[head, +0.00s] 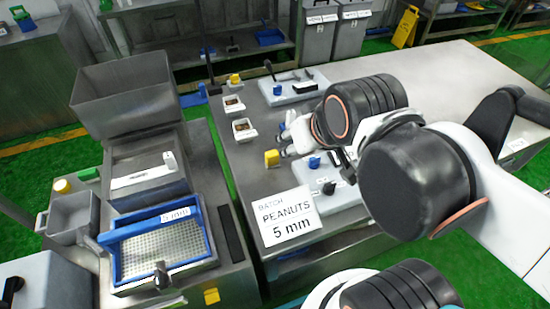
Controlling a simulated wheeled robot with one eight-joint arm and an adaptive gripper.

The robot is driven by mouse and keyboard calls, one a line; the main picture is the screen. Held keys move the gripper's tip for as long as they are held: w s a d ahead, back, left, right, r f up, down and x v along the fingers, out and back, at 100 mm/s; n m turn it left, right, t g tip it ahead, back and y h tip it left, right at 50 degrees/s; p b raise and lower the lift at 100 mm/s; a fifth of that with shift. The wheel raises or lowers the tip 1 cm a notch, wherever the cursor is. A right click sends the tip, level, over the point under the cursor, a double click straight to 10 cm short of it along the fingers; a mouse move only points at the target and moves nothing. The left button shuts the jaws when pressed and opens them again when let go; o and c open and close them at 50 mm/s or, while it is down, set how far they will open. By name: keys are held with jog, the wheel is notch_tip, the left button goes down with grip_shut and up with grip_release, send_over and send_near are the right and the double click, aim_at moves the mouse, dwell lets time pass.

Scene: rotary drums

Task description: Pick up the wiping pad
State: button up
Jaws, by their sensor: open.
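A small yellow block (272,158), which looks like the wiping pad, sits on the grey metal table (250,186), behind the batch sign. My gripper (286,142) is just to the right of and behind the block, low over the table. Its fingers are open, and I see nothing held between them. My arm comes in from the right and hides part of the table. Whether a fingertip touches the block is too small to tell.
A sign reading "PEANUTS 5 mm" (288,216) lies in front of the block. A white panel with knobs (335,190) is to the right. Two small white sample trays (243,130) stand behind. A blue-framed sieve (160,245) is at left. The far right tabletop is clear.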

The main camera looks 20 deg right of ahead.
dwell(0.4)
jog(key=shift+o, duration=1.4)
jog(key=g+p, duration=0.2)
jog(key=g, duration=0.5)
send_over(272, 153)
notch_tip(272, 153, down, 10)
jog(key=r, duration=0.1)
jog(key=f+b, duration=0.2)
jog(key=f, duration=0.7)
jog(key=shift+a+f, duration=0.1)
jog(key=shift+a, duration=0.1)
jog(key=f+b, duration=0.2)
jog(key=f, duration=0.3)
jog(key=shift+d+f+b, duration=0.1)
jog(key=shift+d+b, duration=0.1)
jog(key=shift+b, duration=0.2)
jog(key=c, duration=1.2)
jog(key=shift+c, duration=0.2)
